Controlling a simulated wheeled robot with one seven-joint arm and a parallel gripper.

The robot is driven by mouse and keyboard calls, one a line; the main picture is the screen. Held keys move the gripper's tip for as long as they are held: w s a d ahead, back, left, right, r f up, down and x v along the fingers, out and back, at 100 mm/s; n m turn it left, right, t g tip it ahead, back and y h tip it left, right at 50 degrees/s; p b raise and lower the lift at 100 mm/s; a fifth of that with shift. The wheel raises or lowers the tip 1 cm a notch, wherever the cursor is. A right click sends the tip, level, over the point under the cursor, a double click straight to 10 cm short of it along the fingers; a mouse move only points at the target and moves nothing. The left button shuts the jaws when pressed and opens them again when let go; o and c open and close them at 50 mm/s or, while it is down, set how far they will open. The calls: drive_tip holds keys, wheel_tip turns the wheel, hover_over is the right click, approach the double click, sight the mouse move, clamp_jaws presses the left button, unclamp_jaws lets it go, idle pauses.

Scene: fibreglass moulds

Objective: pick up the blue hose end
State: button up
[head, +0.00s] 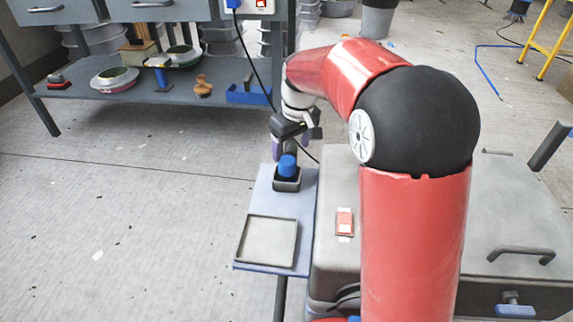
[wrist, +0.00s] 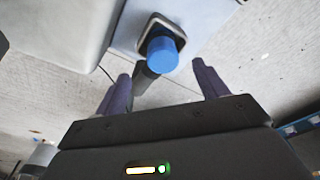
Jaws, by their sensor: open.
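The blue hose end (head: 288,166) stands upright in a small dark square holder (head: 287,184) on a pale blue side shelf (head: 262,203). In the wrist view the blue hose end (wrist: 162,54) sits in the square holder, with a dark grey length attached to it. My gripper (head: 291,148) is just behind and above it in the head view. In the wrist view my gripper (wrist: 161,73) is open, its two purple fingers apart with the hose end beyond and between their tips. Nothing is held.
A shallow grey tray (head: 240,239) occupies the near part of the shelf. A grey cabinet top with a red and white item (head: 344,222) lies to the right. A workbench with moulds on its lower shelf (head: 105,92) stands behind left. The floor at left is clear.

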sight(287, 160)
drive_tip(key=f, duration=0.2)
drive_tip(key=f+b, duration=0.1)
drive_tip(key=f, duration=0.1)
drive_tip(key=w+a+f, duration=0.1)
drive_tip(key=f, duration=0.2)
drive_tip(key=shift+r, duration=0.1)
drive_tip(key=c, duration=1.1)
wheel_tip(287, 160, up, 20)
drive_tip(key=p, duration=0.4)
drive_tip(key=o, duration=0.5)
drive_tip(key=shift+c, duration=0.2)
drive_tip(key=shift+s, duration=0.1)
drive_tip(key=c, duration=0.3)
